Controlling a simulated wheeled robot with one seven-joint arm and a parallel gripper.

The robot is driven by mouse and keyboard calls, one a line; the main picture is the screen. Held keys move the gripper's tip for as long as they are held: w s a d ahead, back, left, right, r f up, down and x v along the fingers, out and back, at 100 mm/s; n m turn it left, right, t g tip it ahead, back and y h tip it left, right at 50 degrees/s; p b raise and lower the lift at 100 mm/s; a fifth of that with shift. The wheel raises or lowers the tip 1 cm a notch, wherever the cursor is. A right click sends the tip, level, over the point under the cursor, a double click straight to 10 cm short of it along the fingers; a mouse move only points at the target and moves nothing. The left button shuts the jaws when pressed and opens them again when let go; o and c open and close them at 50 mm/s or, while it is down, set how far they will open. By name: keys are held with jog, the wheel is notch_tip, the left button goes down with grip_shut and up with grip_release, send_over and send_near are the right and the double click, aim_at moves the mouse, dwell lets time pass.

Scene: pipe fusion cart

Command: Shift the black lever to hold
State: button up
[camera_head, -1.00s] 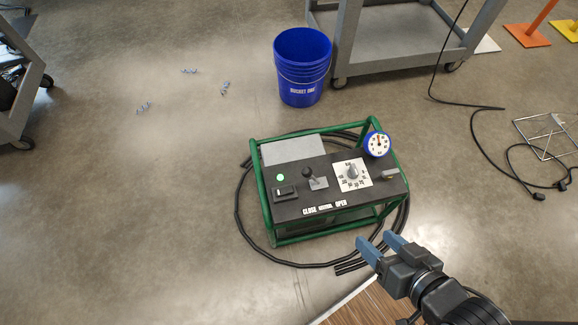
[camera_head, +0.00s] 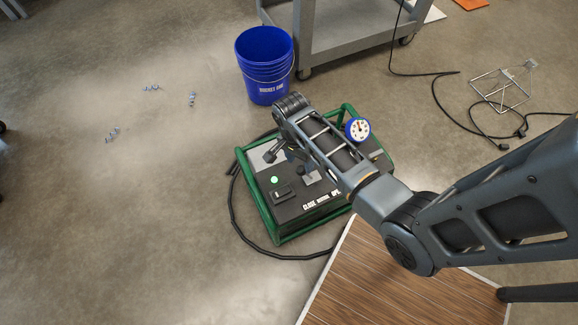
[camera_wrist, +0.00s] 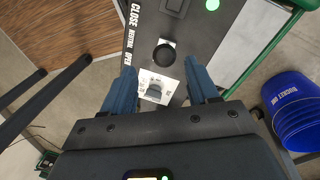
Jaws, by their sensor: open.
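The black lever's round knob (camera_wrist: 164,55) shows in the wrist view on the dark control panel (camera_wrist: 190,32), just ahead of the gap between my fingertips. My gripper (camera_wrist: 158,66) is open, with one blue finger to each side below the knob; I see no contact. The lever's shaft is hidden under the knob. Labels CLOSE, NEUTRAL and OPEN (camera_wrist: 133,32) run along the panel edge; no "hold" label is readable. In the head view my arm covers much of the green-framed unit (camera_head: 283,234), and the lever's grey base (camera_head: 311,174) shows beside it.
A lit green light (camera_head: 274,180) and a rocker switch (camera_head: 281,194) are on the panel. A blue bucket (camera_head: 265,75) and grey cart (camera_head: 340,40) stand behind. Black hose (camera_head: 236,215) lies around the unit.

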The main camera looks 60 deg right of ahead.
aim_at(300, 168)
jog(key=shift+w+d+r, duration=0.25)
jog(key=shift+w, duration=0.1)
jog(key=shift+f+m, duration=0.1)
jog(key=shift+m, duration=0.2)
jog(key=f, duration=0.2)
jog(key=s+f, duration=0.1)
jog(key=f, duration=0.2)
jog(key=f+b, duration=0.1)
jog(key=f, duration=0.1)
jog(key=shift+s+a+f, duration=0.15)
jog(key=shift+f, duration=0.05)
grip_shut()
